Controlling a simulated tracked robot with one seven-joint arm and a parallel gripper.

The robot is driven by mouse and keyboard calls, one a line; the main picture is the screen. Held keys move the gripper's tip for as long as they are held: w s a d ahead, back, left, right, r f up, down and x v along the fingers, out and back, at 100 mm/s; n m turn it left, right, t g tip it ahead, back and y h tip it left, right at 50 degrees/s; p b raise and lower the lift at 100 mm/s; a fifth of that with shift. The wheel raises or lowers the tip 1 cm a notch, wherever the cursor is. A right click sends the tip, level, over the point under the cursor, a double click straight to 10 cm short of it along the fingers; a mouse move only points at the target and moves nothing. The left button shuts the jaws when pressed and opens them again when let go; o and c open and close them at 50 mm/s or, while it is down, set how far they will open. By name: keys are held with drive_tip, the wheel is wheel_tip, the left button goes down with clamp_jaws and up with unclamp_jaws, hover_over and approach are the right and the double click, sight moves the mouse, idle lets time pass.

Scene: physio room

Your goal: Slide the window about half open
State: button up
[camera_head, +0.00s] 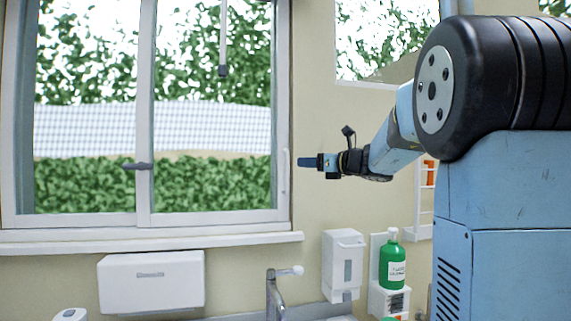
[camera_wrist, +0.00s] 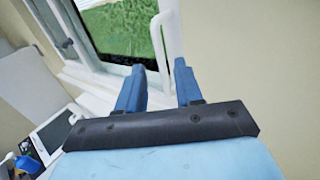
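The window (camera_head: 145,110) has two white-framed panes side by side, with a dark latch (camera_head: 137,166) where they meet. The right pane spans the right half of the frame. Its slim white upright handle (camera_head: 284,178) is on the right stile. My gripper (camera_head: 303,162) is just right of the handle in the head view, at about its height, pointing left. In the wrist view my gripper (camera_wrist: 158,68) is open with nothing held; the white handle (camera_wrist: 164,40) shows in the gap between the blue fingertips, seemingly a little beyond them. Contact is not visible.
A white sill (camera_head: 150,241) runs below the window. Beneath it are a white towel dispenser (camera_head: 151,282), a tap (camera_head: 274,295), a soap dispenser (camera_head: 343,262) and a green bottle (camera_head: 393,262). A dark-tipped rod (camera_head: 223,45) hangs before the right pane. The wall around my gripper is bare.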

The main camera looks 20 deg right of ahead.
drive_tip(key=x, duration=0.9)
drive_tip(key=shift+w+a, duration=0.1)
drive_tip(key=shift+c, duration=0.2)
clamp_jaws()
